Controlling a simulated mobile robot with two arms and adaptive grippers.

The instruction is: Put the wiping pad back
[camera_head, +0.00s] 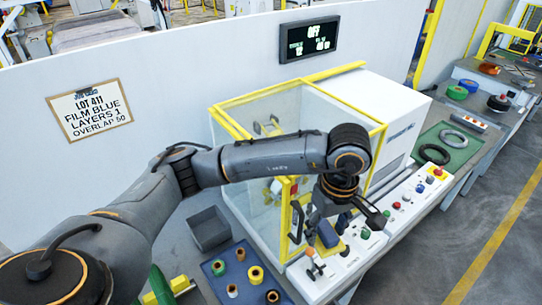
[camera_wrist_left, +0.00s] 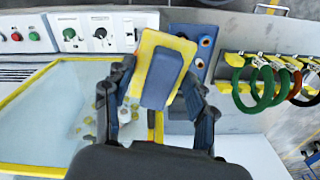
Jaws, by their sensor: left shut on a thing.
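The wiping pad, with a blue block on a yellow base, shows in the left wrist view (camera_wrist_left: 163,78) between the fingers of my left gripper (camera_wrist_left: 160,82). In the head view my left gripper (camera_head: 341,222) points down above the front panel of the machine, shut on the pad (camera_head: 328,233). The pad's yellow base shows beyond the blue block. I cannot tell whether the base touches the panel. My right gripper is in neither view.
The glazed wrapping machine (camera_head: 255,150) stands close behind my left gripper. Its control panel (camera_head: 395,212) has buttons and knobs. A blue tray (camera_head: 221,288) with several film rolls and a grey bin (camera_head: 208,228) lie left. Coils hang on a rack (camera_wrist_left: 262,85).

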